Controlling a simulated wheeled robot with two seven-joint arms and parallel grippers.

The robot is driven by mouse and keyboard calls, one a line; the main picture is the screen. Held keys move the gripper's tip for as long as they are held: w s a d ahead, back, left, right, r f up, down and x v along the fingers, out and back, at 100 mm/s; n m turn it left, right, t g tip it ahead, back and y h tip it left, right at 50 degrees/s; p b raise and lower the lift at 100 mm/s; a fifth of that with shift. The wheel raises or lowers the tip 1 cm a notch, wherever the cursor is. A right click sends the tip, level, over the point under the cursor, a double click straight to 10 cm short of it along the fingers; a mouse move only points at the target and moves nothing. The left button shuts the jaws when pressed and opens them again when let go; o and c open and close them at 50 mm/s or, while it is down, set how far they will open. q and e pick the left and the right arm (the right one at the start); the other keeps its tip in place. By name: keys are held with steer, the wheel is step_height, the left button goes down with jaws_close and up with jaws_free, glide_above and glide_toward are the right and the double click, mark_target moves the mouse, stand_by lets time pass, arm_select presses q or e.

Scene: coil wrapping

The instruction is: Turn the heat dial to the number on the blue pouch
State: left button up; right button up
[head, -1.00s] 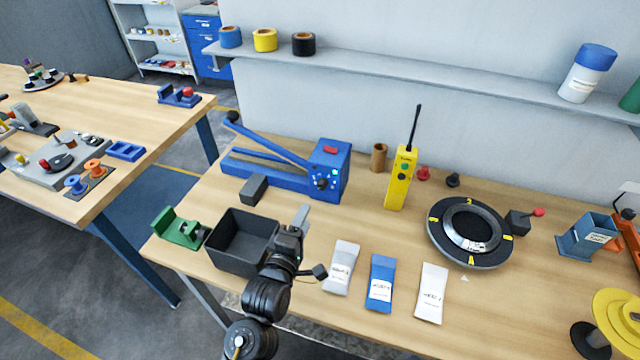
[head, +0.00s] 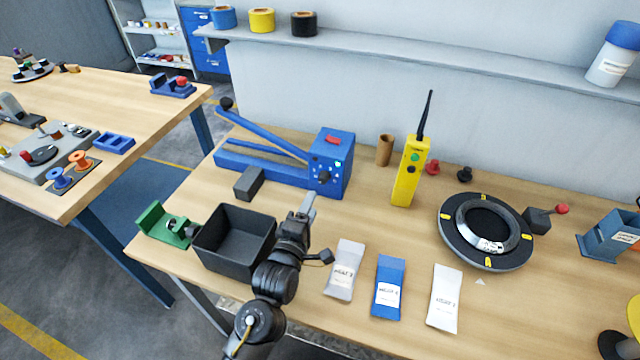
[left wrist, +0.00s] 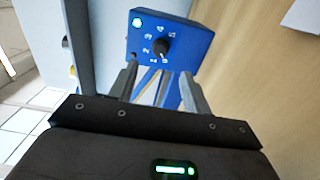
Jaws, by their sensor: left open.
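The blue heat sealer (head: 332,160) stands at the back of the bench, its long lever raised to the left. Its black heat dial (head: 323,176) is on the front face. In the left wrist view the dial (left wrist: 162,48) sits among white numbers, its pale mark toward the bottom, seemingly near 0. The blue pouch (head: 389,283) lies at the front edge; its label seems to say HEAT and a number too small to read surely. My left gripper (head: 308,202) is open and empty in front of the sealer. In the wrist view its fingertips (left wrist: 160,78) are apart, below the dial, not touching it.
A grey pouch (head: 345,268) and a white pouch (head: 444,297) flank the blue one. A black bin (head: 214,258) is left of my arm. A yellow radio-like device (head: 408,175) and a round black turntable (head: 450,245) stand to the right. A small dark block (head: 249,183) lies before the sealer.

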mark_target(322, 182)
arm_select(q)
steer(key=p+x, duration=0.1)
steer(key=x, duration=0.7)
steer(key=shift+w+f, duration=0.1)
steer(key=shift+w, duration=0.15)
steer(key=c, duration=1)
steer(key=shift+m+p, duration=0.3)
steer(key=m, duration=0.3)
steer(key=shift+p, duration=0.35)
steer(key=shift+m+p, duration=0.3)
steer(key=shift+m, duration=1.3)
